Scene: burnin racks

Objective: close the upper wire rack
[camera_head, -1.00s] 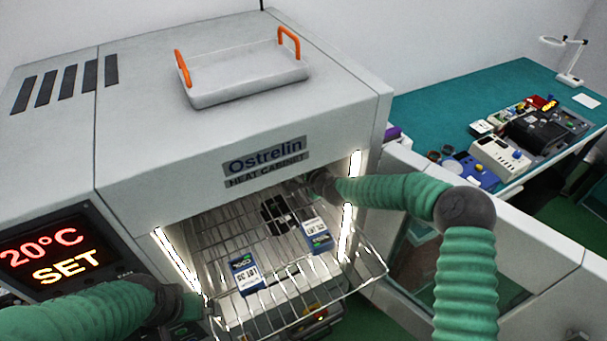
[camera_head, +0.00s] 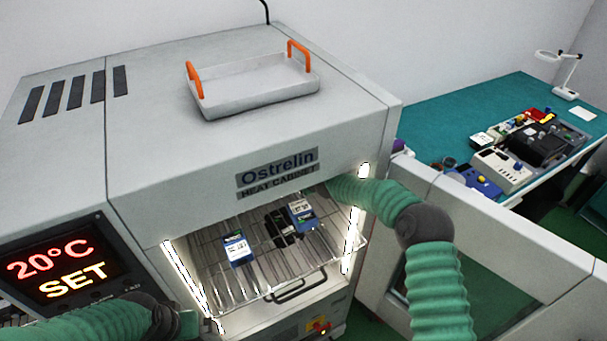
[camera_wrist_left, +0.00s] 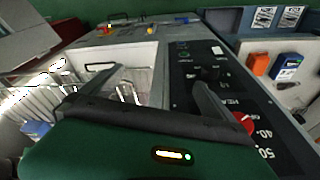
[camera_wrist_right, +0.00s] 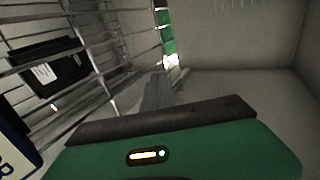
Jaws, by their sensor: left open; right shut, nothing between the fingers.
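The upper wire rack (camera_head: 268,268) is in the lit opening of the heat cabinet (camera_head: 250,150), with its front part jutting out past the opening. It carries two blue-and-white boxes (camera_head: 236,250) (camera_head: 301,214) and a black item (camera_head: 280,229). My right arm reaches into the opening at the right, and its gripper is hidden in the head view. The right wrist view shows that gripper (camera_wrist_right: 160,92) shut and empty beside the rack wires (camera_wrist_right: 100,62). My left gripper (camera_head: 205,326) is near the opening's lower left corner. In the left wrist view, its fingers (camera_wrist_left: 155,88) are open and empty.
The cabinet's open door (camera_head: 500,220) stands to the right. A white tray with orange handles (camera_head: 255,90) sits on top. The temperature panel (camera_head: 60,268) is at left. A black handle (camera_head: 300,289) lies below the rack. A teal bench (camera_head: 440,120) stands behind.

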